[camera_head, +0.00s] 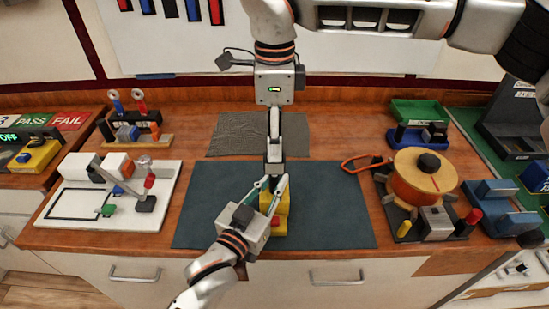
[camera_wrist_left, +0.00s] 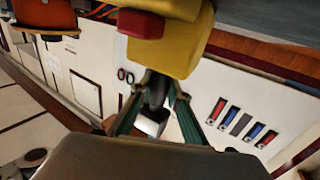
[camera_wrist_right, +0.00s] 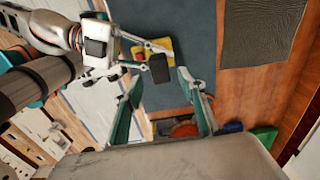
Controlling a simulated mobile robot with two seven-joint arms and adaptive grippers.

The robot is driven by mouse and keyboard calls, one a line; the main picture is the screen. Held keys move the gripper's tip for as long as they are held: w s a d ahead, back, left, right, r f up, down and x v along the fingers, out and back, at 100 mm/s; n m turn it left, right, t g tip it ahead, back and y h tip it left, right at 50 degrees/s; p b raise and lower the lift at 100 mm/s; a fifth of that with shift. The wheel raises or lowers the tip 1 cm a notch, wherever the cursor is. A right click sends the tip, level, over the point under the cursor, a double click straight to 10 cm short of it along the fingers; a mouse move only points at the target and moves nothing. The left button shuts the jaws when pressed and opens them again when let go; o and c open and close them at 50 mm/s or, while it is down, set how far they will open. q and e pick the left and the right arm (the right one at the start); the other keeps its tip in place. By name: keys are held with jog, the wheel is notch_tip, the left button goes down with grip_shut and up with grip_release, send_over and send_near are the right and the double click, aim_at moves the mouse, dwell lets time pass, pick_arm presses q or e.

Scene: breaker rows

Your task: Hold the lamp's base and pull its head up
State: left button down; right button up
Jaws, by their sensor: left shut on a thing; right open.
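The lamp has a yellow base (camera_head: 281,228) with a red button, standing on the dark mat near its front edge. In the left wrist view, the yellow base (camera_wrist_left: 178,50) looms large above the fingertips. In the right wrist view, the lamp's dark head (camera_wrist_right: 160,68) lies beyond and between the open fingers, beside the yellow base (camera_wrist_right: 167,49). My right gripper (camera_head: 273,160) is open and points down over the lamp. Its fingers largely hide the head in the head view.
The dark mat (camera_head: 335,205) is clear around the lamp. A white board with small parts (camera_head: 75,205) stands at left. An orange spool (camera_head: 420,175) and blue blocks (camera_head: 490,205) stand at right. A grey mesh mat (camera_head: 230,135) lies behind.

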aim_at(274, 165)
notch_tip(274, 165, down, 6)
jog(key=shift+f, duration=0.1)
dwell(0.4)
grip_shut()
jog(key=shift+r, duration=0.2)
